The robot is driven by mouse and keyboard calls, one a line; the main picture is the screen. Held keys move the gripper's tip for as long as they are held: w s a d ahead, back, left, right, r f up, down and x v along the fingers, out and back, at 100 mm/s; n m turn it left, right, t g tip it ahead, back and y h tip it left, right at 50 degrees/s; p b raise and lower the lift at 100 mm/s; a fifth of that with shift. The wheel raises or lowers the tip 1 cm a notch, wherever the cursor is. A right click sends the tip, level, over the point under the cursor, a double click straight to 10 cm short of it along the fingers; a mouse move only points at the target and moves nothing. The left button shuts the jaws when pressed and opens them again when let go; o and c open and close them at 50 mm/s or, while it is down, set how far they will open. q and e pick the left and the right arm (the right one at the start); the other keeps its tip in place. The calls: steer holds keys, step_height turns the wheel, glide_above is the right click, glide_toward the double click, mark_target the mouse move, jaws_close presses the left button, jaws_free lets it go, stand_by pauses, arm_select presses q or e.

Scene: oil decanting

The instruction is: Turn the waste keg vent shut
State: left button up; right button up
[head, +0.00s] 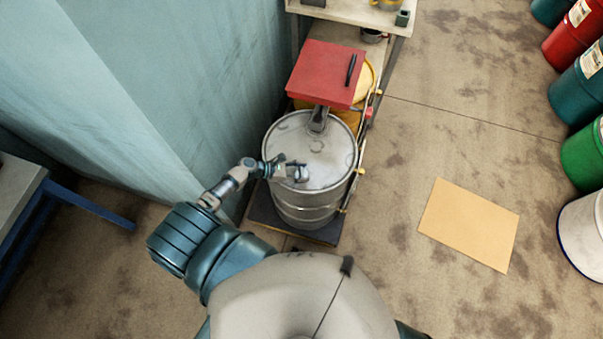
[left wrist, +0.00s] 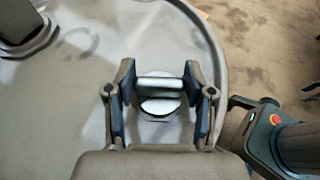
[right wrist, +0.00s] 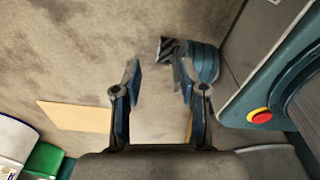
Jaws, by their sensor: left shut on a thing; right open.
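The waste keg (head: 300,135) is a silver steel drum standing upright in the head view. My left gripper (head: 298,173) is over the near part of its lid. In the left wrist view, the vent (left wrist: 160,84) is a short metal crossbar above a round pale base on the lid. The left gripper (left wrist: 159,80) is shut on this bar, one finger at each end. The bar lies crosswise between the fingers. My right gripper (right wrist: 158,76) is open and empty above the floor in the right wrist view; the head view does not show it.
The keg stands on a dark low platform (head: 318,234) beside a pale blue wall (head: 190,80). A red box-like piece (head: 320,72) is just behind the keg. A tan sheet (head: 468,225) lies on the floor to the right. Several coloured drums (head: 585,150) line the right edge.

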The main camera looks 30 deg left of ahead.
arm_select(q)
steer(key=m+g+h+b, duration=0.1)
steer(key=m+g+b, duration=0.2)
steer(key=shift+a+f+m+g+h, duration=0.1)
steer(key=shift+f+m+g+h, duration=0.05)
steer(key=shift+m+g+h, duration=0.2)
steer(key=shift+g, duration=0.25)
steer(key=shift+m+g+h+b, duration=0.25)
steer(key=shift+m+g+b, duration=0.35)
steer(key=shift+m, duration=0.05)
arm_select(e)
steer(key=shift+w+a+f, duration=0.25)
steer(key=shift+w+f, duration=0.55)
steer(key=shift+f, duration=0.05)
steer(key=shift+w+a+f, duration=0.2)
steer(key=shift+w+f, duration=0.55)
steer(key=shift+f, duration=0.1)
arm_select(q)
steer(key=o, duration=1.2)
arm_select(e)
steer(key=shift+w, duration=0.1)
arm_select(q)
steer(key=v, duration=1.2)
steer(key=shift+w+a, duration=0.1)
